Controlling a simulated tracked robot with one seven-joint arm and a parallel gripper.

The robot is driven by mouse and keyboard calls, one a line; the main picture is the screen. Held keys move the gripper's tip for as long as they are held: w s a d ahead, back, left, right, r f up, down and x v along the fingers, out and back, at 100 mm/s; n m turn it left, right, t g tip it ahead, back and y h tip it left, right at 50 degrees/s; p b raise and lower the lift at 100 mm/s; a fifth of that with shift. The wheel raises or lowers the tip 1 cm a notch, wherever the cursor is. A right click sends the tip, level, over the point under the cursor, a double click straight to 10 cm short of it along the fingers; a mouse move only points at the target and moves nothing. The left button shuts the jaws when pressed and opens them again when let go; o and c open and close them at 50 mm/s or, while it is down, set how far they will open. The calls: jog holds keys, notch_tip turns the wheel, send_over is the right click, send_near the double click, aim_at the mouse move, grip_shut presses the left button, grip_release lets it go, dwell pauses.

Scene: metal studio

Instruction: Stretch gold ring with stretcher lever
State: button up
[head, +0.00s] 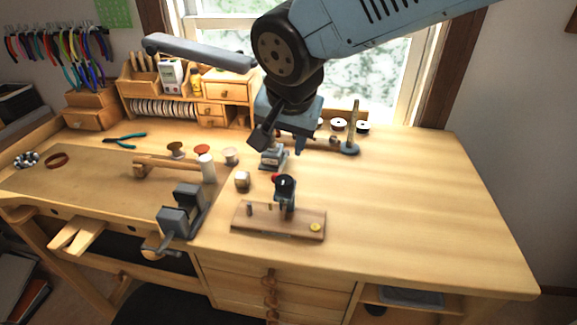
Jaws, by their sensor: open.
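A small round gold piece (316,227), likely the gold ring, lies flat at the right end of a wooden board (300,234). It is too small to tell whether it has a hole. A dark upright device (286,195), which looks like the stretcher, stands on the board; a red knob (275,178) shows at its upper left, possibly its lever end. My gripper (281,141) is open and hangs behind and above this device, apart from the gold piece. It partly covers a small grey-blue stand (273,158) behind the board.
A grey vise (182,212) is left of the board. A tapered post (352,130) stands at the back right. The bench's right side is clear.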

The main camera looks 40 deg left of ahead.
aim_at(279, 172)
jog(key=x, duration=1.3)
jog(key=shift+f, duration=0.3)
jog(key=shift+c, duration=0.4)
grip_shut()
